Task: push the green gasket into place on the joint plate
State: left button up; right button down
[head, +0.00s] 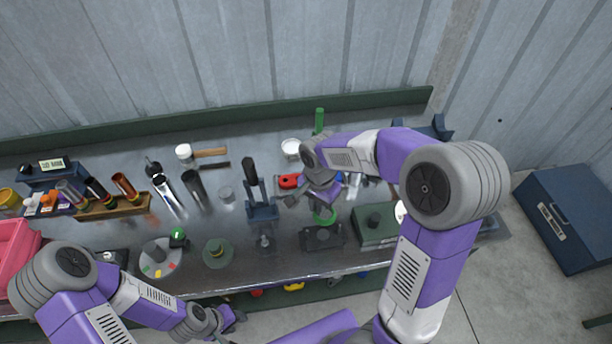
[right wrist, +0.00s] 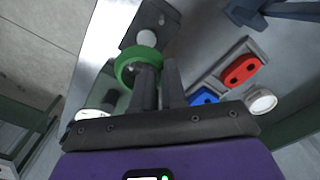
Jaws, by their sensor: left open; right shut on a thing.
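The green gasket (right wrist: 124,67) is a ring at the fingertips of my right gripper (right wrist: 160,72). The gripper is shut on its near rim. In the head view the gasket (head: 325,216) shows just below my right gripper (head: 322,201). The dark joint plate (head: 312,238) lies on the bench in front of it. In the right wrist view the plate (right wrist: 136,34) has a pale round part beside the gasket's far rim. I cannot tell whether the gasket touches the plate. My left gripper (head: 228,318) is open and empty, low in front of the bench.
A red gasket (right wrist: 240,71) and a blue gasket (right wrist: 204,96) lie in a tray beside my right gripper. A dark green box (head: 374,238) stands right of the plate. A blue stand (head: 262,211) is to its left. Several tools crowd the bench's left half.

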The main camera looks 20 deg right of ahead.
jog(key=shift+w+r, duration=0.1)
jog(key=shift+r, duration=0.1)
jog(key=shift+s, duration=0.4)
jog(key=shift+w, duration=0.1)
jog(key=shift+f+b, duration=2.55)
jog(key=shift+f, duration=0.65)
jog(key=shift+f, duration=0.15)
jog(key=shift+f+b, duration=1.9)
jog(key=shift+f, duration=0.4)
